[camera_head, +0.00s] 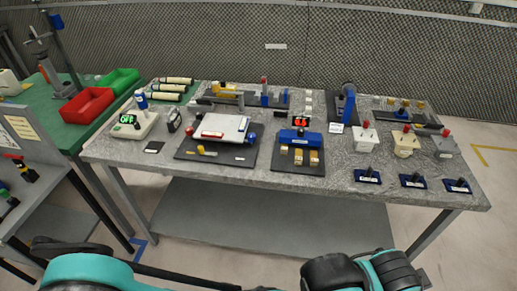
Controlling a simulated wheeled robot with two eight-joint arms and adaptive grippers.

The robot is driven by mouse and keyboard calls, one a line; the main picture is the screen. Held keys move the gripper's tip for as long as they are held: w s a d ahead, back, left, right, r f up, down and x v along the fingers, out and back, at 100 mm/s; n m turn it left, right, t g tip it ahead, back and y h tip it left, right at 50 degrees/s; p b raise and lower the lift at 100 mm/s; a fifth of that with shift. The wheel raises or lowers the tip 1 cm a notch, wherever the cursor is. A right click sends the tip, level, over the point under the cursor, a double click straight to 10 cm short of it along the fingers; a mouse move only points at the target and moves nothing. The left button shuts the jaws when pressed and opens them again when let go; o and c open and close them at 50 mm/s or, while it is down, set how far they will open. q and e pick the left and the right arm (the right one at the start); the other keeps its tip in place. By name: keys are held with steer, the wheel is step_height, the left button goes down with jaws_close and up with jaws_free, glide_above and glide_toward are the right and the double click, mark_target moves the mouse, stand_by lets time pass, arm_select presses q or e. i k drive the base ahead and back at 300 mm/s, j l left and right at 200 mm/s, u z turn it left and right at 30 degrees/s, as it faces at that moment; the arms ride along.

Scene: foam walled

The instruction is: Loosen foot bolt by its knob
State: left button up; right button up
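No part is clearly recognisable as the foot bolt. A white plate-like device (220,127) stands on a dark mat on the grey speckled table, with a red knob (192,131) at its left and a blue knob (251,137) at its right. Three small blocks stand at the table's right: a white block (366,141), a cream block (404,147) and a grey block (444,147), each with a red top. Small blue bases with black knobs, one of them a blue base (367,176), sit along the front right edge. Neither gripper shows; only teal and black parts of my arms appear at the bottom.
The grey table (215,182) also holds a blue device (300,138) with a red display, a white device (132,124) reading OFF, and a tall blue stand (344,103). A red bin (87,106) and a green bin (119,81) stand on a green bench at left.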

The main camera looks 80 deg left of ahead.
mark_target(301, 131)
steer(key=u, duration=2.4)
